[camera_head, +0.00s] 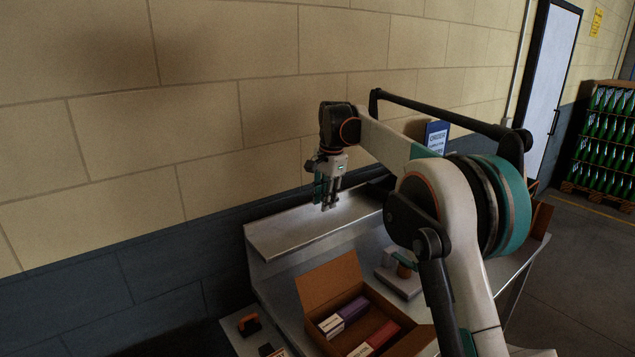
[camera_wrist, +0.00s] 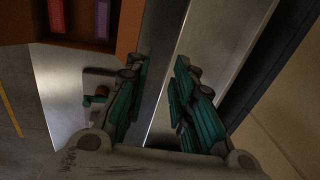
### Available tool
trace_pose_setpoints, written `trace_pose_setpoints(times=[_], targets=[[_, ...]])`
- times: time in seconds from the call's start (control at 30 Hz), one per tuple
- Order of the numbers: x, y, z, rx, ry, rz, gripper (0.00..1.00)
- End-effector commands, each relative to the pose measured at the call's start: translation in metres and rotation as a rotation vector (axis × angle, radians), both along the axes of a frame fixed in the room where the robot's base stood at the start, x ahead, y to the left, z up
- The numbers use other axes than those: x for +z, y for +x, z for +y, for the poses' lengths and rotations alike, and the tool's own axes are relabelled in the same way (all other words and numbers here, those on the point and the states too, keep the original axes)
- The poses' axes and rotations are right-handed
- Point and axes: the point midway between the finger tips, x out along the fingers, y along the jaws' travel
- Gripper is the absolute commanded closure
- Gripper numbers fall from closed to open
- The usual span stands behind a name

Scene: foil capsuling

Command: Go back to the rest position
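My gripper (camera_head: 329,204) hangs pointing down over the raised metal ledge (camera_head: 285,232) at the back of the bench, near the wall. In the wrist view its teal fingers (camera_wrist: 157,68) stand apart with nothing between them. The ledge also shows below the fingers in the wrist view. Whether the fingertips touch the ledge I cannot tell, but they seem to be above it.
An open cardboard box (camera_head: 325,284) with purple and red packs stands on the bench (camera_head: 375,243). Beside it is a small grey device (camera_head: 399,283) with an orange part. A blue sign (camera_head: 436,137) stands behind my arm. Crated green bottles (camera_head: 606,135) are far right.

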Motion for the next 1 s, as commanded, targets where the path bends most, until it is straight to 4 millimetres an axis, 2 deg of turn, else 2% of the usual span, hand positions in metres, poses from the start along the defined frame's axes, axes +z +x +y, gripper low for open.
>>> trace_pose_setpoints(times=[0.27, 0.5, 0.77, 1.0], targets=[[0.032, -0.056, -0.035, 0.131, -0.026, -0.086, 0.77], [0.048, -0.12, -0.064, 0.258, -0.064, -0.169, 0.77], [0.043, -0.2, -0.094, 0.394, -0.121, -0.254, 0.77], [0.02, -0.278, -0.117, 0.518, -0.185, -0.326, 0.77]])
